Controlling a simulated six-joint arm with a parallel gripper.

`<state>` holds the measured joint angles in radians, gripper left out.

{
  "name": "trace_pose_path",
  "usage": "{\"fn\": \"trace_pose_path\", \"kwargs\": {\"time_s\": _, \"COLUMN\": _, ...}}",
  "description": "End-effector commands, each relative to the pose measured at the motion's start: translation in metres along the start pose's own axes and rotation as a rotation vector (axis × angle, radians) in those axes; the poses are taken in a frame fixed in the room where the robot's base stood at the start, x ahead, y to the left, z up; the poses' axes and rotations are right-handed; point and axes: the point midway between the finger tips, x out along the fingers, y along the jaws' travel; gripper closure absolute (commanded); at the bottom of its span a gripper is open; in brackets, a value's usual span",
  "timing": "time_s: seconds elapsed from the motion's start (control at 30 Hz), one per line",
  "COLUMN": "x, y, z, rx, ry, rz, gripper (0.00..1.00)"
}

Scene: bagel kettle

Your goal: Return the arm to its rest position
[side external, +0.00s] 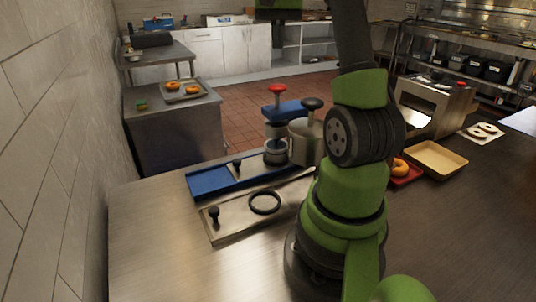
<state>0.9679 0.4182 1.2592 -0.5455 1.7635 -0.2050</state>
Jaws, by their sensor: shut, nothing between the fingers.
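My green and black arm (345,190) stands upright in the right middle of the side external view, on the steel table (150,240). Its upper link runs out of the top of the picture. My gripper is not in view, so I cannot see its fingers. A metal pot or kettle with a black knob (303,135) stands just left of my arm, partly hidden by it. Beside it is a metal device with a red knob (276,130), on a blue base (215,183).
A steel plate (235,220) with a black ring lies in front of the blue base. Right of my arm are a red tray (408,173) holding a bagel (398,167), a tan tray (437,160) and a toaster-like metal box (433,100). The table's front left is clear.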

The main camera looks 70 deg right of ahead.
Motion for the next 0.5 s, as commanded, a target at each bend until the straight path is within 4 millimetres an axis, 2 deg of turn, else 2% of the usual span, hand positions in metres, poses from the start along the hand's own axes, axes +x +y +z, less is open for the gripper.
{"fn": "trace_pose_path", "kwargs": {"time_s": 0.37, "x": 0.0, "y": 0.0, "z": 0.0, "rx": -0.001, "ry": 0.0, "rz": 0.0, "gripper": 1.0}}
{"fn": "trace_pose_path", "kwargs": {"time_s": 0.5, "x": -0.007, "y": -0.013, "z": 0.015, "rx": -0.056, "ry": 0.023, "rz": -0.016, "gripper": 1.0}}
